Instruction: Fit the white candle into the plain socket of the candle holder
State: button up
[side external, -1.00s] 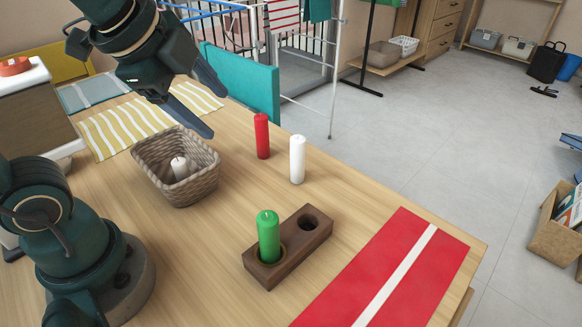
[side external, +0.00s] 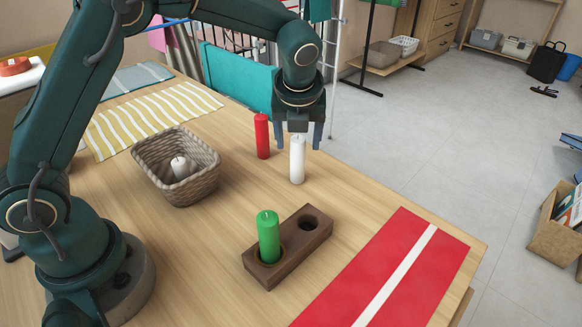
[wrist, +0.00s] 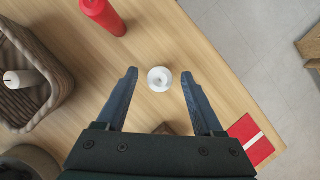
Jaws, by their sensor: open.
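The white candle (side external: 297,160) stands upright on the table; in the wrist view its top (wrist: 160,79) shows between and just ahead of the fingertips. My gripper (side external: 299,140) is open above it, pointing down, and holds nothing. The wooden candle holder (side external: 287,261) lies in front of it. The holder's far socket, the plain one (side external: 308,223), is empty. The green candle (side external: 268,238) stands in the near socket, which has a brass-coloured ring. In the wrist view, most of the holder is hidden behind my gripper.
A red candle (side external: 262,137) stands left of the white one. A wicker basket (side external: 195,189) holding another white candle is at the left. A red cloth with a white stripe (side external: 408,262) lies at the right. Bare table surrounds the holder.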

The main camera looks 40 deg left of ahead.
aim_at(298, 151)
jog(key=shift+x, duration=2.3)
grip_shut()
